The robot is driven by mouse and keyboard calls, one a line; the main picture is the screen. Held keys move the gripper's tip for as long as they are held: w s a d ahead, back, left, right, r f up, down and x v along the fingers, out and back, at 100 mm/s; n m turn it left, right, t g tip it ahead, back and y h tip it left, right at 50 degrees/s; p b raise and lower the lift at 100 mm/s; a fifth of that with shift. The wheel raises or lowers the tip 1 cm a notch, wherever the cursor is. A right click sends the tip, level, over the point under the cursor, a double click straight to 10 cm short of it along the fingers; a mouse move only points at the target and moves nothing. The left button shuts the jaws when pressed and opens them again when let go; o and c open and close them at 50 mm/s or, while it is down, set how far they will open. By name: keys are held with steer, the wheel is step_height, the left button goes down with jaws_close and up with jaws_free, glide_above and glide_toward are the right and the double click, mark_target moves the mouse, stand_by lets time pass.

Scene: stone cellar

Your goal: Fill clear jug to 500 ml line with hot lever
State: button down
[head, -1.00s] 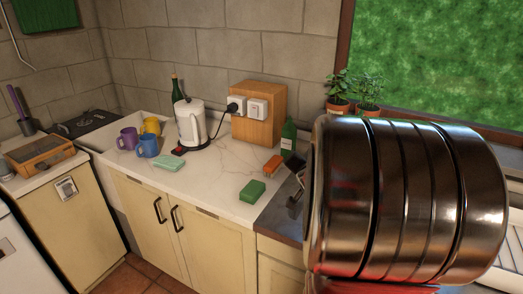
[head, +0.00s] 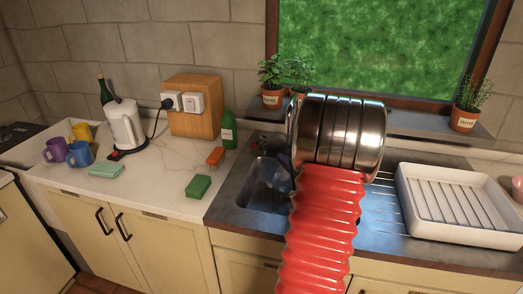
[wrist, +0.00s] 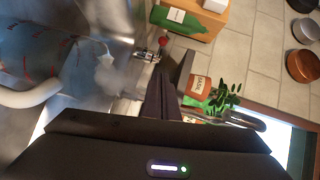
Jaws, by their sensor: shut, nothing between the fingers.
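The sink (head: 240,190) is set in the grey counter left of my arm in the head view. A clear, shiny shape (head: 277,177), probably the jug, stands in it, partly behind my arm. In the wrist view, a see-through surface with red marks (wrist: 55,65) fills the left side; its water level cannot be read. A small metal tap fitting with a red knob (wrist: 163,41) is just beyond my fingertips; whether they touch is unclear. My gripper (wrist: 165,80) is shut and empty, its dark fingers pointing up the picture. My arm hides it in the head view.
A green bottle (head: 228,128), orange sponge (head: 215,156) and green sponge (head: 198,187) stand left of the sink. A basil pot (wrist: 195,90) is close beside my fingers. A white dish rack (head: 450,225) lies right. A kettle (head: 125,124) and mugs are far left.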

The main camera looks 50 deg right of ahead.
glide_toward(255, 146)
steer(key=shift+s+d+x, duration=0.4)
steer(key=shift+d+x, duration=0.25)
steer(key=shift+x, duration=2.6)
steer(key=shift+f, duration=0.1)
steer(key=shift+w+a, duration=0.4)
steer(key=shift+w, duration=0.35)
